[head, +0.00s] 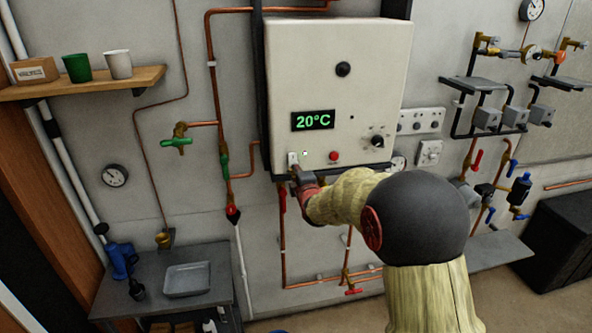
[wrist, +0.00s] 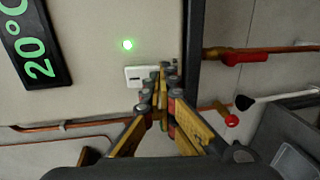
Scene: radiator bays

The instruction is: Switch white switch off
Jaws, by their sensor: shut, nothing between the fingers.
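The white switch (head: 292,158) sits low on the left of the front of the cream boiler box (head: 340,85). In the wrist view the switch (wrist: 138,75) is a small white plate, its right part hidden behind my fingertips. My gripper (head: 297,174) is shut and empty, its tips just below the switch in the head view. In the wrist view my gripper (wrist: 158,88) overlaps the switch's edge; I cannot tell if it touches. A small green light (wrist: 127,44) beside the switch is lit. The switch's rocker position is too small to tell.
The display (head: 313,120) reads 20°C. A red button (head: 334,156) and a black knob (head: 377,142) are right of the switch. Copper pipes with red-handled valves run below and left of the box. A grey table (head: 215,254) stands lower left.

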